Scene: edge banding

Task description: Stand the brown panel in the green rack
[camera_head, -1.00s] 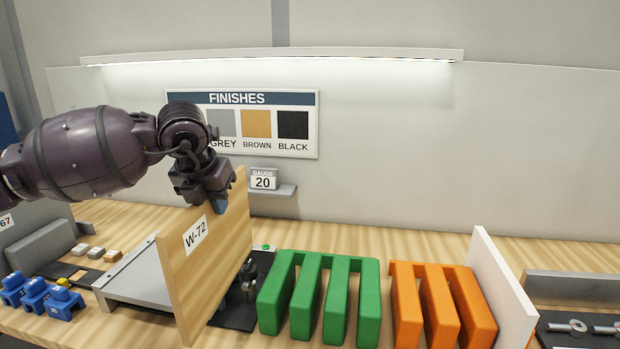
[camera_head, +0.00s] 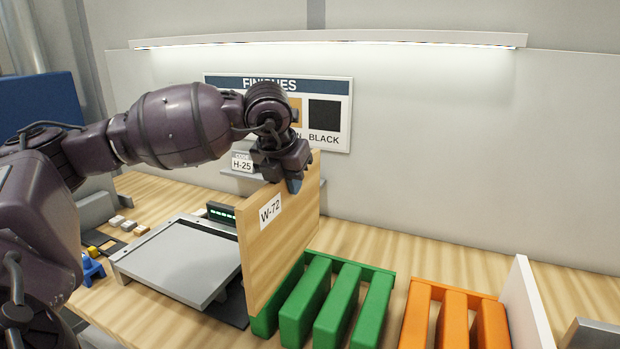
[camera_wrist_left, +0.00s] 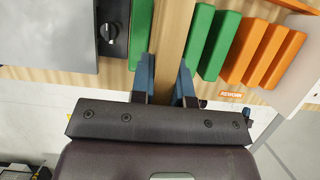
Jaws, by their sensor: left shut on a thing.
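The brown panel (camera_head: 290,225), labelled W-72, is upright. My left gripper (camera_head: 292,180) is shut on its top edge. The green rack (camera_head: 337,305) stands on the bench under and to the right of the panel. In the left wrist view, the panel (camera_wrist_left: 174,32) runs between the fingers of my left gripper (camera_wrist_left: 165,78). One green bar (camera_wrist_left: 140,35) shows on its left and more green bars (camera_wrist_left: 219,45) on its right. I cannot tell whether the panel's lower edge is inside a slot or above it. My right gripper is not in view.
An orange rack (camera_head: 455,310) with a white panel (camera_head: 525,305) at its right side stands right of the green rack. A grey flat-topped unit (camera_head: 180,262) is on the left, with a small dark display (camera_head: 221,213) behind it. A shelf sign (camera_head: 242,162) reads H-25.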

